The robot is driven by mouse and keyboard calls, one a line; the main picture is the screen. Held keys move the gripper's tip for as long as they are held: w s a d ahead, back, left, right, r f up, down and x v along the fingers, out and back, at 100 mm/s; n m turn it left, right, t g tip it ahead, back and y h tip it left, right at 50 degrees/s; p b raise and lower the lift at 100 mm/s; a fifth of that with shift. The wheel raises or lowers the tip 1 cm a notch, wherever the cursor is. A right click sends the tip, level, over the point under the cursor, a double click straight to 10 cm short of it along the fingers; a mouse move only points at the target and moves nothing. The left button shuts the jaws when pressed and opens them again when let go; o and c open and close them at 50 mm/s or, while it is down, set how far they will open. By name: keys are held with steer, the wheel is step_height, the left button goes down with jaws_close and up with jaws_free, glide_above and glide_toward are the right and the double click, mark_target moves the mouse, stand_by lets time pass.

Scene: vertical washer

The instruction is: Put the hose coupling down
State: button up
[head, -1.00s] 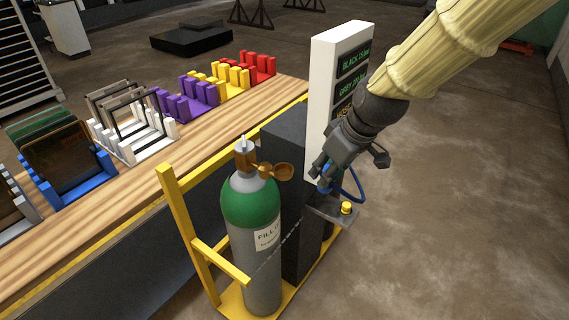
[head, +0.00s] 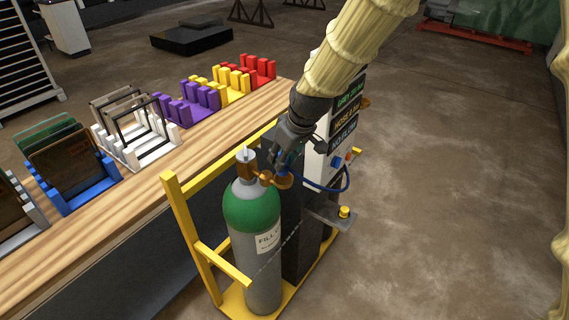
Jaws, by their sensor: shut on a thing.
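My gripper (head: 279,160) is shut on the hose coupling (head: 284,169), a small blue piece largely hidden by the fingers. It is at the top of the green and grey gas cylinder (head: 252,210), close to the brass valve outlet (head: 284,180). I cannot tell whether the coupling touches the outlet. The blue hose (head: 325,189) hangs in a loop from the coupling to the right, up to the panel.
The fill station's display panel (head: 345,122) stands right behind my arm. A small grey shelf with a yellow button (head: 344,212) juts out below. A yellow frame (head: 186,235) surrounds the cylinder. The wooden bench (head: 140,210) with coloured racks lies left. The floor at right is clear.

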steer(key=shift+f+p, duration=0.6)
steer(key=shift+f, duration=1.1)
steer(key=shift+f, duration=0.15)
steer(key=o, duration=1)
steer(key=shift+o, duration=0.2)
steer(key=shift+d+r, duration=0.1)
steer(key=shift+r, duration=0.15)
steer(key=shift+r, duration=0.3)
steer(key=b+v, duration=0.3)
steer(key=v, duration=0.8)
steer(key=shift+s, duration=0.15)
steer(key=shift+d+r, duration=0.1)
